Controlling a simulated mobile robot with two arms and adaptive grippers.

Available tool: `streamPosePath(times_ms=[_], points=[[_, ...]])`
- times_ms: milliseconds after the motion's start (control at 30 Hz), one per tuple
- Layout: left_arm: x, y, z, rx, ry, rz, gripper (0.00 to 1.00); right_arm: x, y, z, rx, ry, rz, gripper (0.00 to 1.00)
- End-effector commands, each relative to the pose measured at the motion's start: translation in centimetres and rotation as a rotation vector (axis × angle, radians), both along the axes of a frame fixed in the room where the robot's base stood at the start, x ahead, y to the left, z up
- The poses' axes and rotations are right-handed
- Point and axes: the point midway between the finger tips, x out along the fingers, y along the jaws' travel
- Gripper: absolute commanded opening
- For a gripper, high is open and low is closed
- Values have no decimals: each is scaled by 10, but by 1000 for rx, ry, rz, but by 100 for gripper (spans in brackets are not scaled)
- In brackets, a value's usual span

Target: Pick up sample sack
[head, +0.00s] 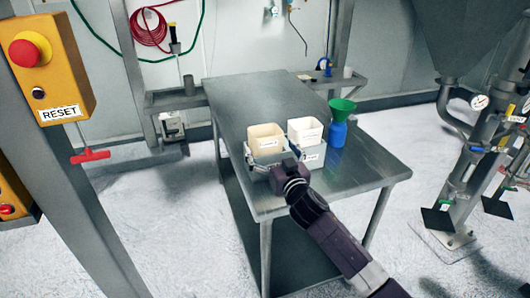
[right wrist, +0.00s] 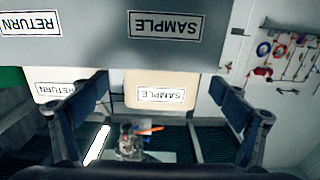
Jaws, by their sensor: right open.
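The sample sack (head: 265,131) is cream, open-topped and box-like, and stands in a grey holder on the metal table (head: 250,98). In the right wrist view, which is upside down, the sack (right wrist: 160,80) shows its SAMPLE label between my fingers. My right gripper (head: 270,152) is open at the front of the sack; it also shows in the right wrist view (right wrist: 160,90). Its fingers are spread wider than the sack. I cannot tell whether they touch it. A white RETURN sack (head: 304,126) stands to the right. My left gripper is out of view.
The grey holder (right wrist: 110,42) carries SAMPLE and RETURN labels. A blue bottle (head: 338,135) with a green funnel (head: 342,108) stands to the right of the sacks. The table's back part and right front corner are clear. A yellow RESET box (head: 60,65) is at the left.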

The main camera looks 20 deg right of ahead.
Motion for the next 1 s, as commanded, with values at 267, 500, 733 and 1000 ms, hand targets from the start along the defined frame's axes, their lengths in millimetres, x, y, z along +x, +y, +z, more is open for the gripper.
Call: streamPosePath(times_ms=[267,500,733,1000], points=[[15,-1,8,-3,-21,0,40,34,3,2,0,-1,-1,92],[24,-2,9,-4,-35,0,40,45,4,1,-1,-1,0,92],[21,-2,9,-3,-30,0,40,45,4,1,-1,-1,1,88],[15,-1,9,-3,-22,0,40,45,4,1,-1,0,0,59]])
